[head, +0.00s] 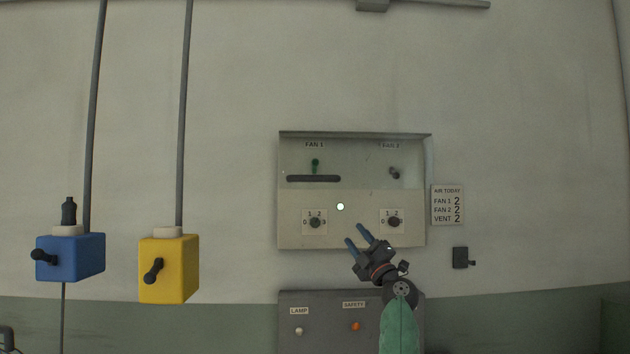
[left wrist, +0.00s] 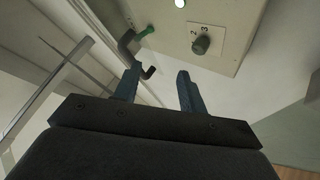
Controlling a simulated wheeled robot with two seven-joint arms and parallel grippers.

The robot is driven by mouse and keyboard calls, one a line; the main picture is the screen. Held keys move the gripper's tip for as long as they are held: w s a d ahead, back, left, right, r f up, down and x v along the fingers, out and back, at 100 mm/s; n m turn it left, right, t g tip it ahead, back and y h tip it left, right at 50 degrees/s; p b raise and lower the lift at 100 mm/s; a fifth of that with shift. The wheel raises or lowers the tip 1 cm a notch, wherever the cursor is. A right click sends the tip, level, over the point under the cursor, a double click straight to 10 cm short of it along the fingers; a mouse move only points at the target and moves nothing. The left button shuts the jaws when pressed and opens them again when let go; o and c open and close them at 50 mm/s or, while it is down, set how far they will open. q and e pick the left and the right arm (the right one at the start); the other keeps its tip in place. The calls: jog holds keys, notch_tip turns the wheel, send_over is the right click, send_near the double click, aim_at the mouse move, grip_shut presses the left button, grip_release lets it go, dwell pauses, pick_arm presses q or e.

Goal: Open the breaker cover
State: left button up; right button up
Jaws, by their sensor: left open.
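The breaker cover (head: 345,178) looks like a clear pane over the upper part of the pale fan panel (head: 290,236), under a thin top ledge. It appears shut. A dark bar handle (head: 313,179) lies across its lower left, below the FAN 1 label; in the left wrist view the dark bent handle (left wrist: 129,43) shows ahead, left of the fingers. A green lever (head: 315,163) and a dark lever (head: 394,173) sit behind the pane. My left gripper (head: 357,236) is open and empty, in front of the panel's lower edge, below and right of the handle. My right gripper is out of view.
Two dial knobs (head: 315,222) (head: 396,222) and a lit white lamp (head: 340,207) sit on the lower panel. A grey box (head: 320,338) with LAMP and SAFETY buttons is below. Blue (head: 85,257) and yellow (head: 168,270) switch boxes hang left. A sign (head: 447,205) is right.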

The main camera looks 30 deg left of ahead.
aim_at(319, 179)
pick_arm(q)
jog(key=s+a+r+n+g+h, duration=0.1)
jog(key=r+n+g, duration=0.1)
jog(key=r, duration=0.3)
jog(key=s+a+r+n+g+h+p, duration=0.1)
jog(key=a+r+n+g, duration=0.1)
jog(key=r, duration=0.3)
jog(key=s+a+r+n+g+h, duration=0.1)
jog(key=r+n+g+h, duration=0.1)
jog(key=r, duration=0.3)
jog(key=shift+s+a+r+n+g, duration=0.25)
jog(key=shift+a+r+n+g, duration=0.15)
jog(key=shift+g, duration=0.4)
jog(key=shift+a+p, duration=0.15)
jog(key=shift+p, duration=0.15)
jog(key=p+x, duration=0.3)
jog(key=x, duration=0.3)
jog(key=shift+w, duration=0.1)
jog(key=shift+w+a+p, duration=0.1)
jog(key=shift+a+p, duration=0.2)
jog(key=shift+a, duration=0.4)
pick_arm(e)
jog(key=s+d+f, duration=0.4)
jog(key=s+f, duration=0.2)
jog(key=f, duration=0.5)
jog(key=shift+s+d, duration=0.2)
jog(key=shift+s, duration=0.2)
